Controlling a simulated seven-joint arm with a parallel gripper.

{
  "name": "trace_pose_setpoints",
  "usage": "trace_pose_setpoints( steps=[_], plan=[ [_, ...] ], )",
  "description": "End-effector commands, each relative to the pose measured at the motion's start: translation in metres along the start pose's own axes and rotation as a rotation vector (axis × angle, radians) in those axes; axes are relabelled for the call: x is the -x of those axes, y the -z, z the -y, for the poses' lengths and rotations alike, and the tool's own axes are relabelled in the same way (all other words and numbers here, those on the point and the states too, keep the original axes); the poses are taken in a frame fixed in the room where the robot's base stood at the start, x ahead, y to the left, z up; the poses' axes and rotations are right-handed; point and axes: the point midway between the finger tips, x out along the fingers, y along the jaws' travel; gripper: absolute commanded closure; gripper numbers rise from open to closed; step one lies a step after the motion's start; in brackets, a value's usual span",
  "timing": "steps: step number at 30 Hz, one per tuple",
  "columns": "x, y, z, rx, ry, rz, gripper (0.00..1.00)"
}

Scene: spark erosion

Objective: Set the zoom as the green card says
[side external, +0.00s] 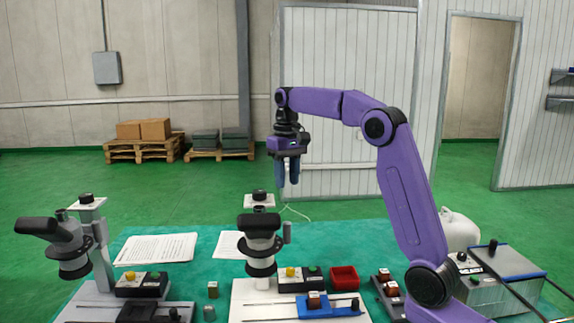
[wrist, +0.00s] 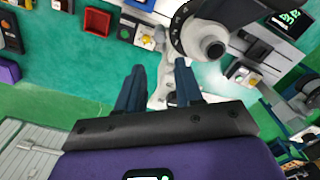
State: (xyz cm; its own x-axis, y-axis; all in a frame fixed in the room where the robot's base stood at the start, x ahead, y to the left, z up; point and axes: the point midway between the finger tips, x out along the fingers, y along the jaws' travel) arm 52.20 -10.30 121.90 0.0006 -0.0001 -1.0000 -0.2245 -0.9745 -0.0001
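A stereo microscope (side external: 262,245) stands in the middle of the bench, and a second microscope (side external: 72,250) stands at the left. In the wrist view a dark microscope body (wrist: 185,28) with pale scale marks and a round silver-grey knob (wrist: 206,46) shows just beyond my fingers. My gripper (side external: 287,178) hangs pointing down, above the bench and over the middle microscope's right side. It also shows in the wrist view (wrist: 158,75), its two blue fingers apart with nothing between them. I cannot make out a green card for certain.
A red tray (side external: 343,277), a blue fixture (side external: 328,307) and button boxes (side external: 300,278) crowd the bench front. Paper sheets (side external: 158,248) lie on the green mat. A dark display (wrist: 289,19) with green characters is at the wrist view's upper right.

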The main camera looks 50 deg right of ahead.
Motion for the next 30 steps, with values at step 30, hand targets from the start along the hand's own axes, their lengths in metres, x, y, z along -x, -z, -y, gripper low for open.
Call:
trace_pose_setpoints(
  steps=[30],
  plan=[
    [0.029,0.001,0.007,0.021,-0.008,-0.009,0.64]
  ],
)
